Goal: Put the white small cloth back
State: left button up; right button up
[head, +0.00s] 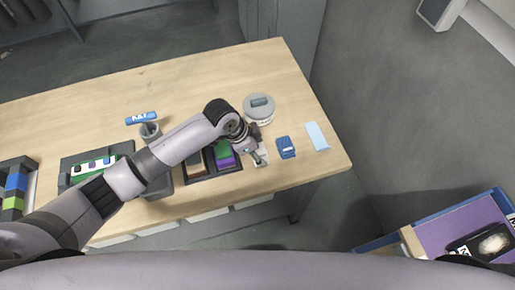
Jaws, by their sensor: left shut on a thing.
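My left arm reaches in from the left across the table, and my left gripper (259,155) is over its right part. It is shut on a small whitish thing, which looks like the white small cloth (264,160). The gripper covers much of it, and I cannot tell whether it touches the table. The gripper is just right of a dark tray (238,168) with purple, green and brown items. My right gripper is not in view.
A grey-lidded round container (259,106) stands behind the gripper. A blue item (286,147) and a flat light blue piece (318,136) lie to its right. The wooden table (200,85) is clear at the back. A purple-lined box (450,222) is at lower right.

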pick_arm(q)
jog(key=o, duration=0.8)
jog(key=shift+f, duration=0.1)
jog(key=shift+o, duration=1.2)
jog(key=b+v, duration=0.1)
jog(key=v, duration=1.1)
jog(key=shift+b, duration=0.35)
jog(key=shift+d, duration=0.1)
